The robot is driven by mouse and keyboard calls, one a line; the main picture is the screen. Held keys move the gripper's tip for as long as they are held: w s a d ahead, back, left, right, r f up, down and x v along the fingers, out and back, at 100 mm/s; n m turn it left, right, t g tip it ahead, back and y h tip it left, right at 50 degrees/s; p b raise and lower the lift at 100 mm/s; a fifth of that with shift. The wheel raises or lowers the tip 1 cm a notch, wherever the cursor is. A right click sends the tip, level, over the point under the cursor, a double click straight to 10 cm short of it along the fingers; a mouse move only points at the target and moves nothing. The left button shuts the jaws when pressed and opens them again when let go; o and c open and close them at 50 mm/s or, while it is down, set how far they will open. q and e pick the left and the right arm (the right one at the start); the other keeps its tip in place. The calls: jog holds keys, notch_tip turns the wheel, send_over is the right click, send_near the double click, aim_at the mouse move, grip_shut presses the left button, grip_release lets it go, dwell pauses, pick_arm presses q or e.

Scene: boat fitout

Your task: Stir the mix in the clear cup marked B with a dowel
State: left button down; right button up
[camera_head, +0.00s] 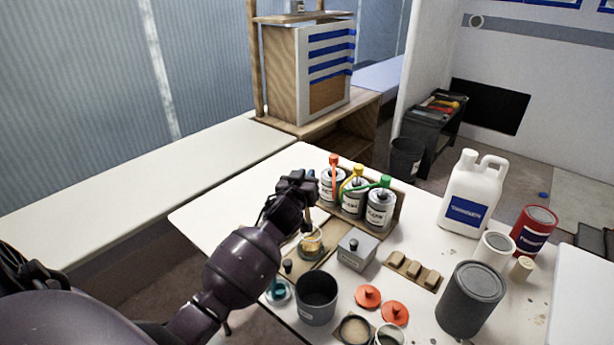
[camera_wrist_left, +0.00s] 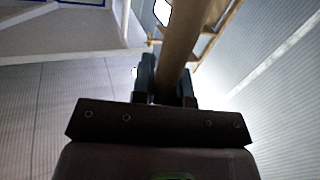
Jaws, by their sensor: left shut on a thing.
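My left gripper (camera_head: 305,203) is shut on a wooden dowel (camera_wrist_left: 178,45), which shows large between its fingers in the left wrist view. In the head view the dowel points down from the gripper toward a small clear cup (camera_head: 311,246) with amber contents. The dowel's lower end appears to be in or just over the cup; I cannot tell how deep. The cup stands upright on a wooden board (camera_head: 303,264). I cannot read a letter on it. My right gripper is not in view.
Three pump cans (camera_head: 379,211) stand in a rack behind the cup. A grey lidded box (camera_head: 356,250) is to its right and a dark pot (camera_head: 316,298) in front. Red lids (camera_head: 394,312), a large dark can (camera_head: 470,298) and a white jug (camera_head: 472,190) crowd the table's right side.

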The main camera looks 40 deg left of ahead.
pick_arm(q)
jog(key=f+b, duration=0.1)
jog(key=f, duration=0.1)
jog(key=f+b, duration=0.2)
jog(key=f, duration=0.1)
jog(key=d+f+b, duration=0.1)
jog(key=f, duration=0.1)
jog(key=shift+f, duration=0.35)
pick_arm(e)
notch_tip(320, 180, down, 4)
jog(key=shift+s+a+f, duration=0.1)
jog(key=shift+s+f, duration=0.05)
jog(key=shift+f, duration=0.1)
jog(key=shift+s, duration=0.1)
